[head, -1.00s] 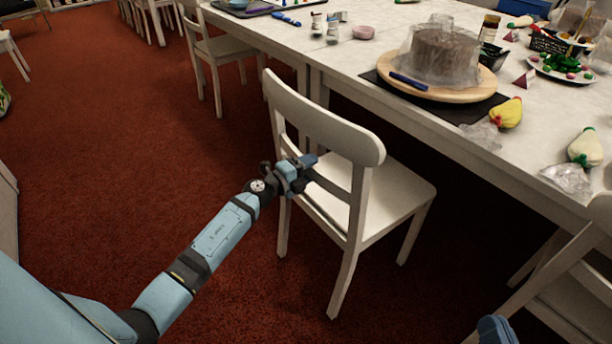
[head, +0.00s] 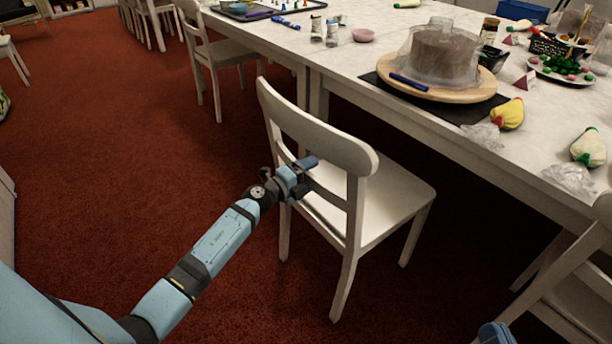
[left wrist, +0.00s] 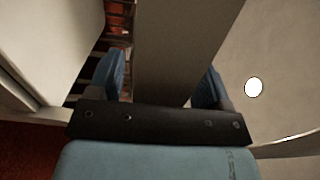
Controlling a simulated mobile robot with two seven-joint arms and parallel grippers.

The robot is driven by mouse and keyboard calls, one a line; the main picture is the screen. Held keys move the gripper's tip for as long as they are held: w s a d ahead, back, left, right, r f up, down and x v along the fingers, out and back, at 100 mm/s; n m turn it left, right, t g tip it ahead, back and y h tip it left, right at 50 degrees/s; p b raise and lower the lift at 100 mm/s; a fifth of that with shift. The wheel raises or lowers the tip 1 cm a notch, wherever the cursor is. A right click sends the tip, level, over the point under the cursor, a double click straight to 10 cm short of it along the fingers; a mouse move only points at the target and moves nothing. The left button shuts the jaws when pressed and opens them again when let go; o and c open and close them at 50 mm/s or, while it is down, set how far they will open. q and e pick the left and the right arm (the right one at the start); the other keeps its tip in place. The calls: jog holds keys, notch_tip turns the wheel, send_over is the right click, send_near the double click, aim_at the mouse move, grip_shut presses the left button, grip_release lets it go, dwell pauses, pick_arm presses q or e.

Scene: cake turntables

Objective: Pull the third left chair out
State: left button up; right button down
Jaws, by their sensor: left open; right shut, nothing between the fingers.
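The white wooden chair (head: 390,209) stands at the near long side of the table, its back towards me and its seat partly out from the table edge. My left gripper (head: 298,172) is at the middle slat of its backrest. In the left wrist view, the open fingers (left wrist: 160,82) are on either side of a pale chair-back piece (left wrist: 178,55); contact cannot be told. Only a blue tip of my right gripper (head: 495,334) shows at the bottom edge, away from this chair.
The white table (head: 385,105) holds a covered cake (head: 440,55) on a round wooden board, and piping bags. Another chair (head: 213,60) stands farther back; one more (head: 575,290) is at lower right. Red carpet (head: 130,150) is clear on the left.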

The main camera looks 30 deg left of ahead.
pick_arm(q)
jog(key=p+v, duration=0.2)
jog(key=v, duration=1)
